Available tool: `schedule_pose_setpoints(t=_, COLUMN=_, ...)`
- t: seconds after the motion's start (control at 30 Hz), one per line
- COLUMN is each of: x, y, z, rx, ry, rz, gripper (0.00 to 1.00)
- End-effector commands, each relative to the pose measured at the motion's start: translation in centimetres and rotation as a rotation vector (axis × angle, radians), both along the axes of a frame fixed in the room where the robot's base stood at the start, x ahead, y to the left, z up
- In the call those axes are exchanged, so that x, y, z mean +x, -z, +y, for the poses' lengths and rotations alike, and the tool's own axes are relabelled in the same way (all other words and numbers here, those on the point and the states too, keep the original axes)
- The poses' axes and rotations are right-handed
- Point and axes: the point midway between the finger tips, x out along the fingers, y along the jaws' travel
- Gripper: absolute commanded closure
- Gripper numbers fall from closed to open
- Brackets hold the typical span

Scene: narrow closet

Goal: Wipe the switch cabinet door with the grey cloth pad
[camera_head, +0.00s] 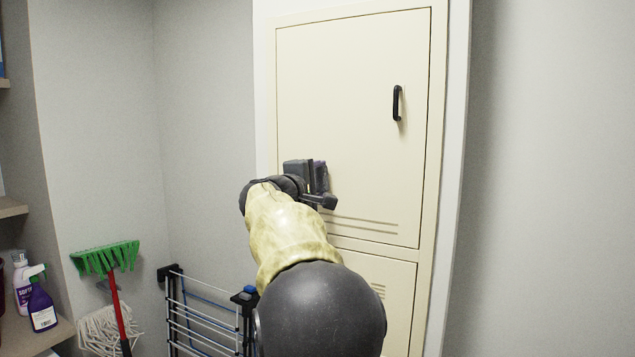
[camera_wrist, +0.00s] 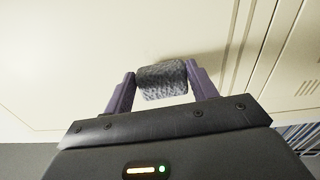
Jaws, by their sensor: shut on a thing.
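The switch cabinet door (camera_head: 350,110) is a cream panel with a black handle (camera_head: 397,103) at its upper right and slots near its bottom. My gripper (camera_head: 318,178) is at the lower left part of the door. In the wrist view my gripper (camera_wrist: 162,85) is shut on the grey cloth pad (camera_wrist: 162,82), held between two purple fingers. The pad is close to the cream door surface (camera_wrist: 100,40) with a shadow beside it; I cannot tell whether it touches. In the head view the pad is mostly hidden by my gripper.
A lower cabinet panel (camera_head: 385,290) is below the door. A folding drying rack (camera_head: 205,315) stands at lower left. A green broom (camera_head: 105,257), a mop (camera_head: 100,330) and a purple spray bottle (camera_head: 41,308) are further left. The right wall (camera_head: 555,180) is bare.

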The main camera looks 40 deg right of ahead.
Motion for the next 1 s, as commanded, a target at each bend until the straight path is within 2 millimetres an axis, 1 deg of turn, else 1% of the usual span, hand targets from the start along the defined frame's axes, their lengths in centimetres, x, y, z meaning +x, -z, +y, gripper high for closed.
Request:
schedule_pose_setpoints(t=0.77, x=0.4, y=0.0, z=-1.1, rx=0.000, ry=0.001, rz=0.000, gripper=0.61)
schedule_pose_setpoints(t=0.87, x=0.2, y=0.1, z=-1.2, rx=-0.001, ry=0.001, rz=-0.001, gripper=0.61)
schedule_pose_setpoints(t=1.0, x=-0.7, y=0.2, z=-1.5, rx=-0.001, ry=0.002, rz=-0.001, gripper=0.61)
